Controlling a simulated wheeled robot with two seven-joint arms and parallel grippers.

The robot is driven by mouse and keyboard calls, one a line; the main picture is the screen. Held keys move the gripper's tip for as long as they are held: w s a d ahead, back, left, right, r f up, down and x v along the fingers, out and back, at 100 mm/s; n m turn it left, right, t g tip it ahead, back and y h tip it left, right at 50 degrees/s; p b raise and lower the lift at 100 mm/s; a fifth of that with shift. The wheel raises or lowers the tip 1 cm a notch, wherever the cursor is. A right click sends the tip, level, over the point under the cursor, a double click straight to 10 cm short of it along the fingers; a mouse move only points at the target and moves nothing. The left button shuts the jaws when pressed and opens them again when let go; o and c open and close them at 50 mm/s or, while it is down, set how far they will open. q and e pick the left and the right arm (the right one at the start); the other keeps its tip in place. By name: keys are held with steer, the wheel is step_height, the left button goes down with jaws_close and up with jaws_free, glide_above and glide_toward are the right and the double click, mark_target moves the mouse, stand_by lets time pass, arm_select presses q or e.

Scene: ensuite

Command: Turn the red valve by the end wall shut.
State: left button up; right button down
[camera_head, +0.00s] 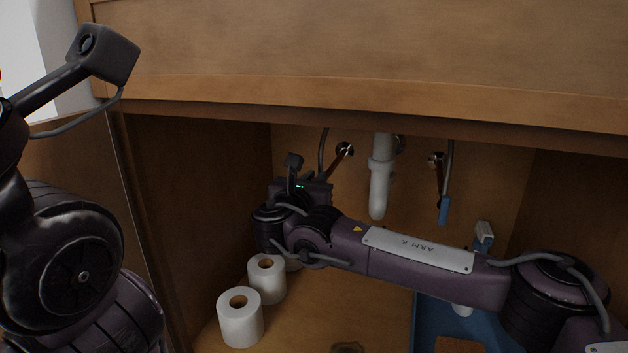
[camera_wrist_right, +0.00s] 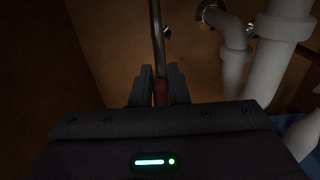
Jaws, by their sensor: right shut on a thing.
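The red valve handle (camera_wrist_right: 161,92) shows as a small red piece at the lower end of a thin vertical pipe (camera_wrist_right: 157,35) in the right wrist view. My right gripper (camera_wrist_right: 160,84) is shut on it, with one dark finger on each side. In the head view my right arm reaches left across the cabinet, and its gripper (camera_head: 318,188) is at the left supply pipe (camera_head: 322,150). The gripper hides the red valve there. My left arm stands at the left outside the cabinet; its gripper does not show.
A white drain pipe (camera_head: 380,185) hangs right of the gripper. A blue valve handle (camera_head: 443,211) hangs further right. Toilet rolls (camera_head: 240,320) stand on the cabinet floor below my arm. A blue bin (camera_head: 427,325) is at lower right. The cabinet's top edge (camera_head: 350,112) runs above my arm.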

steer(key=shift+s+d+m, duration=0.1)
steer(key=shift+d+m, duration=0.1)
steer(key=shift+m, duration=0.5)
steer(key=f+m, duration=0.1)
steer(key=m, duration=0.4)
steer(key=d+f+m, duration=0.1)
steer(key=m, duration=0.5)
steer(key=d+f+m, duration=0.1)
steer(key=m, duration=0.4)
steer(key=shift+s+d, duration=0.15)
steer(key=shift+s, duration=0.25)
steer(key=shift+f+m, duration=0.1)
steer(key=shift+m, duration=0.3)
steer(key=c, duration=1.4)
jaws_free()
